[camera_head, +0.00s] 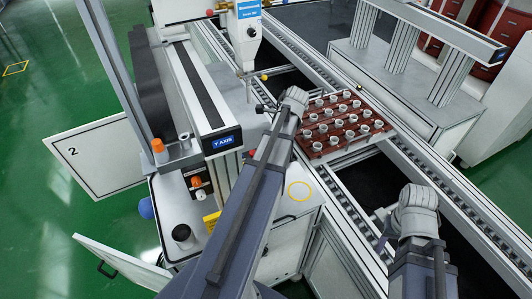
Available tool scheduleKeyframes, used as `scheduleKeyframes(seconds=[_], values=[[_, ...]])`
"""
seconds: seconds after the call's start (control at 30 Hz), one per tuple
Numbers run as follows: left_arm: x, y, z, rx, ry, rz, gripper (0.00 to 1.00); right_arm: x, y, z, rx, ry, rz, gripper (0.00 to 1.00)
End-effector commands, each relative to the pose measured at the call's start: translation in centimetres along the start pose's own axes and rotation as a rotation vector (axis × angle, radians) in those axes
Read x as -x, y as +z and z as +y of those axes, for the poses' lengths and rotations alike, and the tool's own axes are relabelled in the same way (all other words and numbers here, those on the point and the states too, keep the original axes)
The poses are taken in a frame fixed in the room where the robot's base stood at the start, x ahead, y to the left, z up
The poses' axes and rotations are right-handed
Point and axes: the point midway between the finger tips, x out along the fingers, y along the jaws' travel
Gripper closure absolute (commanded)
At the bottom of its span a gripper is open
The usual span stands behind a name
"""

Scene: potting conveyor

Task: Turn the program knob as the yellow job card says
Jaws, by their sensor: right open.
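A small yellow card (211,222) lies at the front of the grey machine cabinet; its writing is too small to read. A black round cup or knob (183,234) is left of it. A small panel with an orange knob (196,182) is above the card. Another orange knob (158,146) sits on the rail end. I cannot tell which is the program knob. My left gripper (264,108) is past the cabinet, beside the pot tray; its jaw state is unclear. My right gripper (380,228) is open and empty over the conveyor, far right of the card.
A red-brown tray (317,151) of several white pots sits on the conveyor (349,213). A dispenser (247,38) hangs beyond it. The Y AXIS rail (222,142) stands beside my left arm. An open door (120,262) juts out lower left.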

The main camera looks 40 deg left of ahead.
Motion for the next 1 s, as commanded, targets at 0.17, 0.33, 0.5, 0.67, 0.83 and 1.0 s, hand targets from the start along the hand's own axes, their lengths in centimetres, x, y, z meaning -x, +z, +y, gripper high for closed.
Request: scheduleKeyframes(seconds=[0.17, 0.33, 0.5, 0.67, 0.83, 1.0], values=[[-0.89, 0.01, -0.01, 0.000, 0.000, 0.000, 0.40, -0.81, -0.05, -0.08, 0.000, 0.000, 0.000, 0.50], [-0.78, 0.05, -0.01, 0.000, 0.000, 0.000, 0.40, -0.70, -0.04, -0.07, 0.000, 0.000, 0.000, 0.50], [-0.78, 0.03, -0.01, 0.000, 0.000, 0.000, 0.55, -0.70, -0.04, -0.07, 0.000, 0.000, 0.000, 0.50], [-0.78, 0.02, -0.01, 0.000, 0.000, 0.000, 0.73, -0.70, -0.04, -0.07, 0.000, 0.000, 0.000, 0.50], [-0.78, 0.02, 0.00, 0.000, 0.000, 0.000, 0.93, -0.71, -0.04, -0.07, 0.000, 0.000, 0.000, 0.50], [-0.78, 0.01, 0.00, 0.000, 0.000, 0.000, 1.00, -0.71, -0.04, -0.07, 0.000, 0.000, 0.000, 0.50]])
